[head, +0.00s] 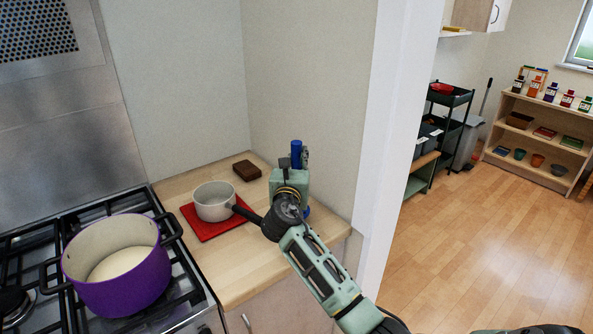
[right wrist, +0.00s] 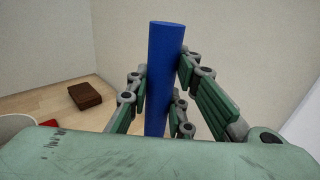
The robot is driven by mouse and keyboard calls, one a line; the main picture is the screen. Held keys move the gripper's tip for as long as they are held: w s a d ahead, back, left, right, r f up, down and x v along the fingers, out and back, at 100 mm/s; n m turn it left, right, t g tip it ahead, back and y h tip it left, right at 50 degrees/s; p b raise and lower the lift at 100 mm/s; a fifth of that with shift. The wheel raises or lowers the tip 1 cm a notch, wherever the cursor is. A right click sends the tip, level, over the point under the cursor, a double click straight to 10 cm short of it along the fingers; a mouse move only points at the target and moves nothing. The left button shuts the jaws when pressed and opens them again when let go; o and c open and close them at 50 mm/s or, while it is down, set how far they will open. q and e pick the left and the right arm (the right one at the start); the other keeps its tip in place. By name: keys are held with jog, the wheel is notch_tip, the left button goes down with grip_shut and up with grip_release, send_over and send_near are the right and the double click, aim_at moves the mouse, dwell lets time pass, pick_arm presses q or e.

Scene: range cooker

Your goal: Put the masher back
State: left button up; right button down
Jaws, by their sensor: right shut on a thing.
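My right gripper (head: 297,164) is over the right end of the wooden counter, near the wall. It is shut on an upright blue rod, the masher's handle (head: 296,150). In the right wrist view the blue handle (right wrist: 165,50) stands between the green finger pads of the gripper (right wrist: 160,90). A little blue also shows below the gripper body in the head view. The masher's head is hidden, so I cannot tell whether it touches anything. My left gripper is not in view.
A white saucepan (head: 213,203) stands on a red mat (head: 203,229), close to my right wrist. A brown block (head: 246,170) lies behind. A purple pot (head: 118,280) with pale contents sits on the hob (head: 190,287). The counter's front (head: 235,275) is bare.

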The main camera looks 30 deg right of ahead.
jog(key=shift+f, duration=1.3)
jog(key=c, duration=1.6)
grip_release()
jog(key=shift+f, duration=0.15)
jog(key=shift+o, duration=0.2)
jog(key=shift+s+a, duration=0.1)
jog(key=b+v, duration=0.1)
jog(key=v, duration=1)
jog(key=shift+s+a, duration=0.25)
jog(key=shift+s, duration=0.1)
